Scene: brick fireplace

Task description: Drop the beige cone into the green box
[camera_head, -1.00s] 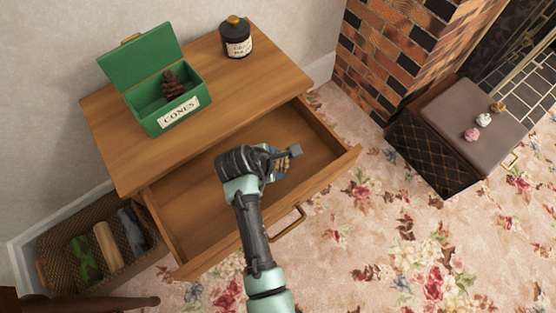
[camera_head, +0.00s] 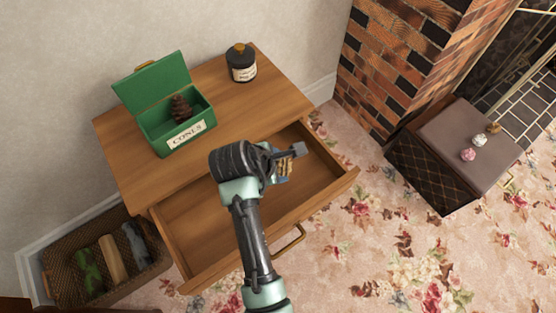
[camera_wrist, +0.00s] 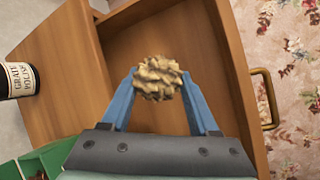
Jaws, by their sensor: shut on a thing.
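The beige cone (camera_wrist: 158,77) is held between the two blue fingers of my gripper (camera_wrist: 160,92) in the wrist view. In the head view my gripper (camera_head: 287,168) is above the open drawer, with the beige cone (camera_head: 285,165) partly showing at its fingers. The green box (camera_head: 187,141), labelled CONES, stands on the cabinet top with its lid up, to the left of my gripper. A dark brown cone (camera_head: 181,109) is in it. In the wrist view a corner of the green box (camera_wrist: 45,160) shows at the lower left.
A dark bottle (camera_head: 241,63) stands at the back of the cabinet top (camera_head: 217,85). The open drawer (camera_head: 215,237) looks empty. A basket (camera_head: 62,272) with rolled items is at lower left. Several small cones sit on a dark chest (camera_head: 447,140) at the right.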

